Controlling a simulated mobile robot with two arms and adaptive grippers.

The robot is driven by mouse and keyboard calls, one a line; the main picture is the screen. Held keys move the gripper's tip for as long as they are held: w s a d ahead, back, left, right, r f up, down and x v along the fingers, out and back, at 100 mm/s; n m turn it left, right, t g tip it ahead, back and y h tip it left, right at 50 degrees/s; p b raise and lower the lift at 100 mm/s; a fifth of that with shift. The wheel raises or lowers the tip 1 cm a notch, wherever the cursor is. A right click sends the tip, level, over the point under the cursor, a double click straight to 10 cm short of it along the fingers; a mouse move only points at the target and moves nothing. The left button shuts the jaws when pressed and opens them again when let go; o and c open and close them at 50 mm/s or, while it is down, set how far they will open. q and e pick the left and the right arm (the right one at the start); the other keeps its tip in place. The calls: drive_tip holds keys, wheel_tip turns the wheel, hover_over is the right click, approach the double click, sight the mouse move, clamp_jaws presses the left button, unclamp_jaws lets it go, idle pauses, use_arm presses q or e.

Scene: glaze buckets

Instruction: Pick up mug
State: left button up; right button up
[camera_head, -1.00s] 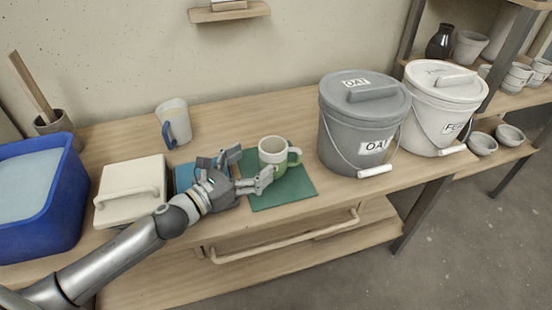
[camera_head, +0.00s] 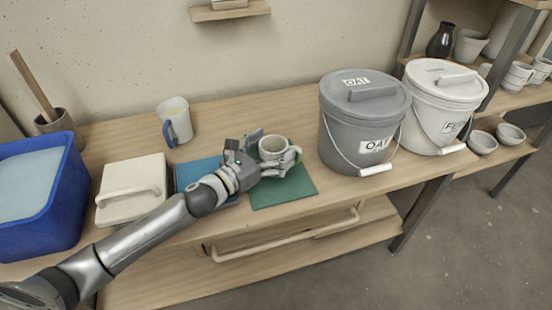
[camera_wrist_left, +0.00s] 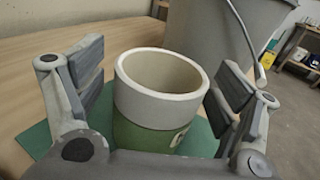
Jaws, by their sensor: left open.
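The mug (camera_head: 273,147) is white above and green below and stands upright on the green mat (camera_head: 284,191). My left gripper (camera_head: 272,153) is open, with one finger on each side of the mug. In the left wrist view the mug (camera_wrist_left: 152,101) sits between the two fingers, with a gap on both sides at its rim. The mug's lower part and handle are largely hidden by the gripper in the head view. My right gripper does not show.
A grey lidded bucket (camera_head: 357,125) stands close to the right of the mat, with a white bucket (camera_head: 437,108) beyond. A blue mat (camera_head: 187,176), a cream lidded box (camera_head: 119,207) and a blue bin (camera_head: 72,210) lie left. A white blue-handled jug (camera_head: 177,116) stands behind.

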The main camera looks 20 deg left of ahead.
use_arm(q)
drive_tip(key=shift+c, duration=0.4)
drive_tip(key=c, duration=1.2)
drive_tip(key=shift+c, duration=0.3)
drive_tip(key=shift+r, duration=0.15)
